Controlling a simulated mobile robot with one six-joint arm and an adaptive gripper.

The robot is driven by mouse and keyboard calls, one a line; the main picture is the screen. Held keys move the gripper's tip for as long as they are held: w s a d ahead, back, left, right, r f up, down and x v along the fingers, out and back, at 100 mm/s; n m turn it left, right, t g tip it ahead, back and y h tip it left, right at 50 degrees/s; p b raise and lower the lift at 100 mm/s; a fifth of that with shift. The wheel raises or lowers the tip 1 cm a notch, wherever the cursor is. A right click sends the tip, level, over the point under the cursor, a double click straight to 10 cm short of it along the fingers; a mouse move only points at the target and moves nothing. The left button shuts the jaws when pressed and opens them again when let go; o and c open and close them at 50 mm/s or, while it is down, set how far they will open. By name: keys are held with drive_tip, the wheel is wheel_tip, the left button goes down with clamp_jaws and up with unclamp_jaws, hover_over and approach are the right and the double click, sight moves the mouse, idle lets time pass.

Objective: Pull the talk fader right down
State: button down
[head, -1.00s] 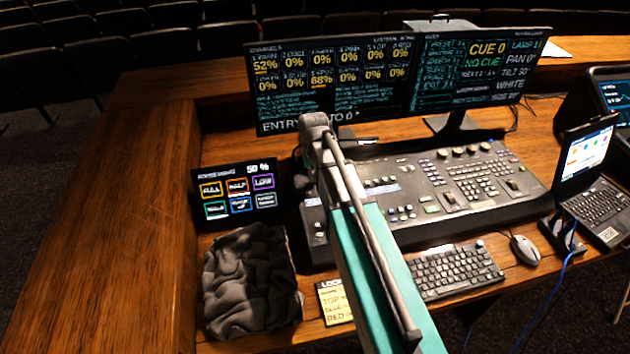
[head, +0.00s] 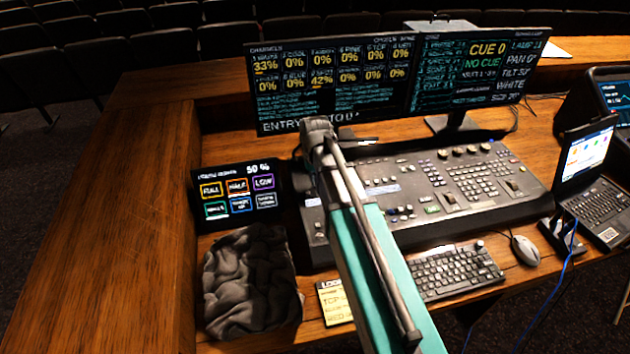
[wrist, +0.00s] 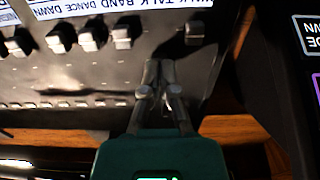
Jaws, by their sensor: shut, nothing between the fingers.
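The lighting desk (head: 470,185) lies below two monitors, and my arm crosses its left part in the head view. The wrist view shows the desk upside down, with a row of fader caps (wrist: 92,36) under a white label strip (wrist: 120,8). The strip names talk, band, dance and dawn, but I cannot tell surely which cap is talk. My gripper (wrist: 162,68) is shut and empty. Its tips are close to the desk face, between a pale cap (wrist: 125,33) and a dark cap (wrist: 193,33); contact is unclear. The head view hides the tips.
The left monitor (head: 330,85) reads 33% and 42% on two channels, the others 0%. A small touch panel (head: 237,190) stands left of the desk. A dark crumpled cloth (head: 248,280), a keyboard (head: 455,270), a mouse (head: 525,250) and a laptop (head: 590,165) lie around it.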

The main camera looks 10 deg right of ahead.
drive_tip(key=shift+s, duration=1.5)
drive_tip(key=shift+w+r, duration=0.1)
drive_tip(key=shift+r+p, duration=2.4)
drive_tip(key=shift+p, duration=0.1)
drive_tip(key=shift+r, duration=0.1)
drive_tip(key=shift+r+p, duration=2.4)
drive_tip(key=shift+p, duration=0.15)
